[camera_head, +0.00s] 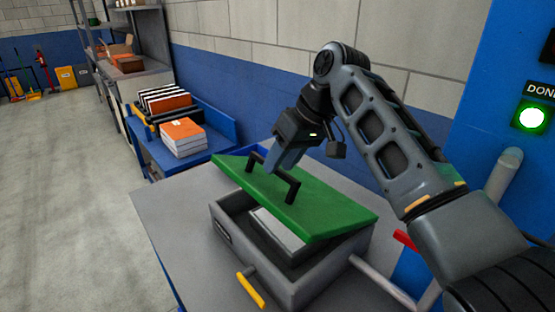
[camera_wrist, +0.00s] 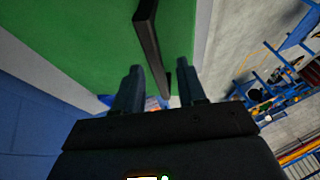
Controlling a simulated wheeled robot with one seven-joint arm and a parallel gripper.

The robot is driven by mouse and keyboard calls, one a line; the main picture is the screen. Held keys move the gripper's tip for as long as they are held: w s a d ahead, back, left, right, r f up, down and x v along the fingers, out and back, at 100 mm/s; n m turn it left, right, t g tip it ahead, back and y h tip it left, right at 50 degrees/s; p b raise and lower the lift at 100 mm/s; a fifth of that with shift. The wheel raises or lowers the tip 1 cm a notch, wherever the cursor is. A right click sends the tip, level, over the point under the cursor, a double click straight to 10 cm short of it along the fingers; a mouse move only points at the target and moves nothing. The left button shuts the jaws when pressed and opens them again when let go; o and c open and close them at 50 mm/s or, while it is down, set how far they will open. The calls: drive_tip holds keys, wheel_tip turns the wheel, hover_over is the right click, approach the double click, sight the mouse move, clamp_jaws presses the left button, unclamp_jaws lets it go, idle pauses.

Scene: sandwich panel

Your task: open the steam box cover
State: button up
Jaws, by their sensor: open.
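The steam box (camera_head: 290,287) is a grey box on a grey table. Its green cover (camera_head: 335,214) is tilted, with the left end raised off the rim and the right end low near it. A pale block (camera_head: 278,229) shows inside through the gap. A black bar handle (camera_head: 292,190) stands on the cover. My gripper (camera_head: 283,168) is at the handle from above, its fingers apart. In the wrist view, the handle (camera_wrist: 150,40) runs up to and between the open fingers of my gripper (camera_wrist: 160,85); contact cannot be told. The green cover (camera_wrist: 80,35) fills the upper left there.
A yellow lever (camera_head: 250,290) and a red-ended lever (camera_head: 405,239) stick out by the box. A blue table (camera_head: 178,157) with books (camera_head: 184,138) stands behind. A blue panel with a lit green button (camera_head: 531,118) is at right. The floor at left is clear.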

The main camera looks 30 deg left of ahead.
drive_tip(key=shift+w+p+v, duration=0.2)
drive_tip(key=shift+p+v, duration=0.7)
drive_tip(key=shift+v, duration=0.4)
drive_tip(key=shift+w+p+v, duration=0.2)
drive_tip(key=shift+p+v, duration=0.7)
drive_tip(key=shift+v, duration=0.4)
drive_tip(key=shift+d+f, duration=0.1)
drive_tip(key=shift+d, duration=0.05)
